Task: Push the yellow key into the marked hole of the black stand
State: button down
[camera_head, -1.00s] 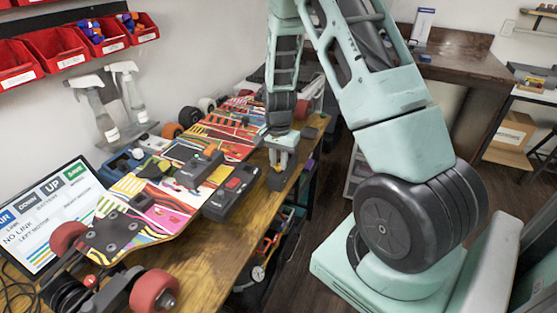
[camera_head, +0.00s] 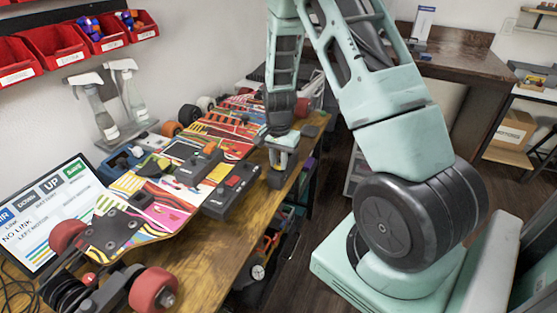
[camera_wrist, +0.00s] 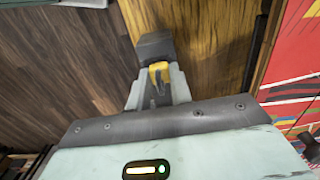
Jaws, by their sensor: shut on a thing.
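My gripper (camera_head: 283,158) points down over the front edge of the wooden workbench in the head view. In the wrist view, my gripper (camera_wrist: 158,88) is shut on the yellow key (camera_wrist: 158,69), which shows as a small yellow patch between the fingers. The black stand (camera_wrist: 155,45) is a dark block just past the fingertips. In the head view the black stand (camera_head: 278,180) is directly below the fingers, near the bench edge. The marked hole and the key's lower end are hidden, so I cannot tell how far the key is in.
A colourful skateboard deck (camera_head: 222,140) lies along the workbench (camera_head: 205,232), left of my gripper. A black box with a red button (camera_head: 232,190) is close on the left. A monitor (camera_head: 45,212) stands at the far left. Open floor (camera_head: 325,200) lies right of the bench.

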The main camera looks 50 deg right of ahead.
aim_at(278, 157)
jog(key=c, duration=0.9)
grip_release()
jog(key=shift+r, duration=0.15)
jog(key=shift+r+p, duration=1.2)
jog(key=shift+p, duration=0.05)
jog(key=shift+r, duration=0.15)
jog(key=shift+r+p, duration=2.6)
jog(key=shift+r, duration=0.4)
